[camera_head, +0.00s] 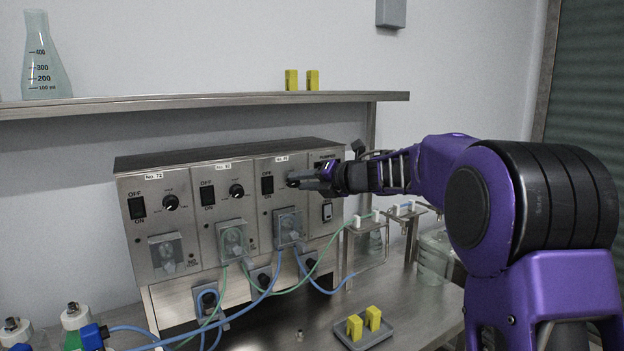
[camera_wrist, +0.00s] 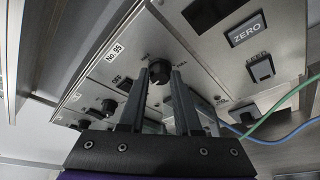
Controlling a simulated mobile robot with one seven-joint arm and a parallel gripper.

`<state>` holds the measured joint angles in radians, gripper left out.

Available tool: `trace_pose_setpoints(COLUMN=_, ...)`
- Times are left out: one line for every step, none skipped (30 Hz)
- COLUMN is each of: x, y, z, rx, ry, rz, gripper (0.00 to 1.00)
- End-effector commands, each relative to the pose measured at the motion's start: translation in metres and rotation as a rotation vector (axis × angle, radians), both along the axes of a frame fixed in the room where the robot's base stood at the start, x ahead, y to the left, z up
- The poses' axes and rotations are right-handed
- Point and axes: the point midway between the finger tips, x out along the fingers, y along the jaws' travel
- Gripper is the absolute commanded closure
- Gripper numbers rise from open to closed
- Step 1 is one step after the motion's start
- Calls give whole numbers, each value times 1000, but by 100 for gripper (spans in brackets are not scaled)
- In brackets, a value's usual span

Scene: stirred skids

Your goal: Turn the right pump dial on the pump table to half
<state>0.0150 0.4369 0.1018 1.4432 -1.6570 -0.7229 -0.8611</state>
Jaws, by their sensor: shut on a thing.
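The pump unit (camera_head: 128,200) is a steel box with three pump panels side by side on the table. The right pump dial (camera_wrist: 158,68), a black knob, sits between my gripper's fingertips in the wrist view. My gripper (camera_wrist: 160,76) is shut on this dial, one finger on each side. In the head view my gripper (camera_head: 294,180) reaches the right pump panel from the right and hides the dial. The dial's pointer and most of its scale marks cannot be read.
The left dial (camera_head: 171,202) and middle dial (camera_head: 236,190) are close on the left. A black switch (camera_head: 267,185) is just left of my gripper. Blue and green tubes hang in front. A shelf (camera_head: 200,101) runs above. A grey tray (camera_head: 366,338) with yellow blocks lies in front.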

Motion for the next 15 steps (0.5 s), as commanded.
trace_pose_setpoints(x=3, y=-3, z=-2, rx=-3, ry=2, rz=-11, gripper=100)
trace_pose_setpoints(x=3, y=-3, z=-2, rx=-2, ry=2, rz=-11, gripper=100)
trace_pose_setpoints(x=3, y=-2, z=-2, rx=-2, ry=2, rz=-11, gripper=100)
trace_pose_setpoints(x=3, y=-2, z=-2, rx=-1, ry=2, rz=-10, gripper=100)
trace_pose_setpoints(x=3, y=-2, z=-2, rx=-1, ry=2, rz=-10, gripper=100)
trace_pose_setpoints(x=3, y=-2, z=-2, rx=-1, ry=3, rz=-9, gripper=100)
trace_pose_setpoints(x=3, y=-2, z=-2, rx=-1, ry=3, rz=-9, gripper=100)
trace_pose_setpoints(x=3, y=-1, z=-2, rx=1, ry=3, rz=-9, gripper=100)
trace_pose_setpoints(x=3, y=-1, z=-2, rx=3, ry=5, rz=-9, gripper=100)
trace_pose_setpoints(x=3, y=-1, z=-2, rx=6, ry=7, rz=-8, gripper=100)
trace_pose_setpoints(x=3, y=-1, z=-2, rx=10, ry=9, rz=-8, gripper=100)
trace_pose_setpoints(x=3, y=-1, z=-1, rx=16, ry=14, rz=-7, gripper=100)
trace_pose_setpoints(x=3, y=-1, z=-1, rx=23, ry=18, rz=-7, gripper=100)
trace_pose_setpoints(x=3, y=-1, z=-1, rx=30, ry=24, rz=-7, gripper=100)
trace_pose_setpoints(x=3, y=-1, z=-1, rx=42, ry=32, rz=-6, gripper=100)
